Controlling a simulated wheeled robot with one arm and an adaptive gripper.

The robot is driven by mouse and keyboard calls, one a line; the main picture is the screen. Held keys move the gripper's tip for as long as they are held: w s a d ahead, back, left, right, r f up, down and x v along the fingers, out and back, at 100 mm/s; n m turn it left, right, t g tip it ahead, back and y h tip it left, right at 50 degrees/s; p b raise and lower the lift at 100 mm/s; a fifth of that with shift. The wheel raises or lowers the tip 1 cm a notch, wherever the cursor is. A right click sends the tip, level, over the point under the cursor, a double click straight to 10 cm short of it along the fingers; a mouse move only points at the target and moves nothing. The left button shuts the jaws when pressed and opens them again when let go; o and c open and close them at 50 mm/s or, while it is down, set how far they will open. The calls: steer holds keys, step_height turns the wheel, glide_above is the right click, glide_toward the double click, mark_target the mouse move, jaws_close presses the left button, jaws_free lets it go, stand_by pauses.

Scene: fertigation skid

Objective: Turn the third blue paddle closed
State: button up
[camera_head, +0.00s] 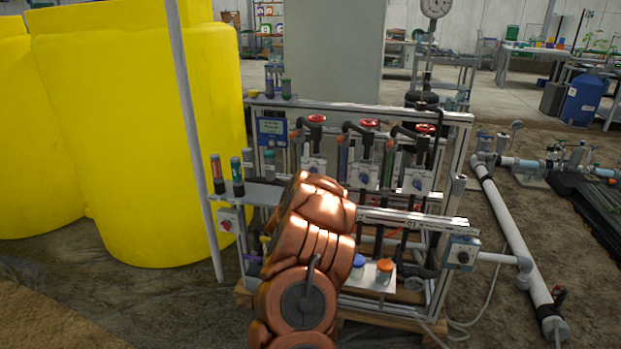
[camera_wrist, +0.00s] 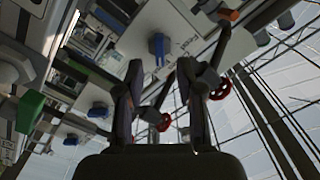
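Three white boxes with small blue paddles sit in a row on the skid frame. In the head view I see the left paddle (camera_head: 313,169), the middle paddle (camera_head: 363,177) and the right paddle (camera_head: 418,184). The wrist view is tilted; it shows one larger blue paddle (camera_wrist: 157,48) on a white plate, with two smaller blue paddles (camera_wrist: 98,110) (camera_wrist: 71,140) to its lower left. My gripper (camera_wrist: 162,78) has its two dark fingers apart and empty, below the larger paddle in that picture and not touching it. In the head view my copper arm hides the gripper.
Red handwheels (camera_head: 369,124) sit above the boxes. A horizontal rail (camera_head: 410,222) crosses in front below them. Bottles with blue and orange caps (camera_head: 384,272) stand low on the skid. Yellow tanks (camera_head: 150,130) stand left, a grey pole (camera_head: 190,130) before them. White pipe (camera_head: 512,235) runs along the right floor.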

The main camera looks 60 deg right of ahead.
steer(key=shift+x, duration=2.2)
steer(key=shift+c, duration=0.2)
steer(key=shift+f, duration=0.1)
jaws_close()
